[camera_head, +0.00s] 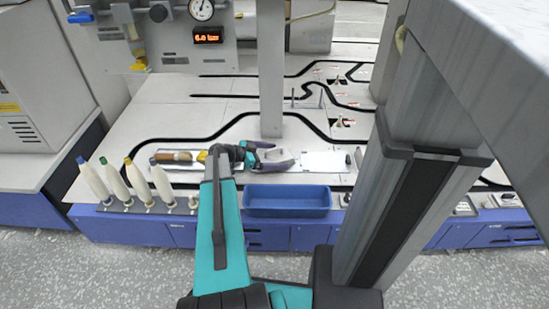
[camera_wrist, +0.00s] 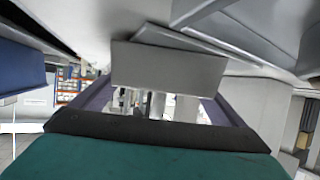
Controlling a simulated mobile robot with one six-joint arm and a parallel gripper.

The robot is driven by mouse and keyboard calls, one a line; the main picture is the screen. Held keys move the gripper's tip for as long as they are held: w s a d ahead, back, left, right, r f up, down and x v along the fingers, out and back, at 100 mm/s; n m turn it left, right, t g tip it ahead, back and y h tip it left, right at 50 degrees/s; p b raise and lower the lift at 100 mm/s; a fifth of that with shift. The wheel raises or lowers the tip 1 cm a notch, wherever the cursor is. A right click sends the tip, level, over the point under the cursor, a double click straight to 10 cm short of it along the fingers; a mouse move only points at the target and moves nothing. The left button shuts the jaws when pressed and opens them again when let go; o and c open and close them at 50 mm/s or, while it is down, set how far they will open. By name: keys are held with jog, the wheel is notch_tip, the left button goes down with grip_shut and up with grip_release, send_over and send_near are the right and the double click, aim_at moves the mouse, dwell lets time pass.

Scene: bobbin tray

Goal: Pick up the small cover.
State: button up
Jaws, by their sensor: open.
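My gripper (camera_head: 284,158) is open, low over the pale worktop behind the blue tray (camera_head: 287,212), and points right. A flat grey rectangular piece (camera_wrist: 168,68) stands close in front of my gripper in the wrist view. I cannot tell for sure whether it is the small cover or a part of my gripper. No other piece is clearly the small cover. A white flat plate (camera_head: 325,161) lies just right of my gripper in the head view. My wrist and arm hide part of the worktop.
Several white bobbins with coloured tips (camera_head: 138,181) stand at the left front edge. A board with a brown cylinder (camera_head: 183,156) lies left of my wrist. A grey post (camera_head: 271,70) rises behind my gripper. Black curved tracks cross the worktop. A gauge panel (camera_head: 165,35) stands at back left.

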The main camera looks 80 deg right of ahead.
dwell(0.3)
jog(key=c, duration=1.4)
jog(key=shift+o, duration=0.2)
jog(key=shift+r, duration=0.15)
notch_tip(320, 180, up, 10)
jog(key=p, duration=0.3)
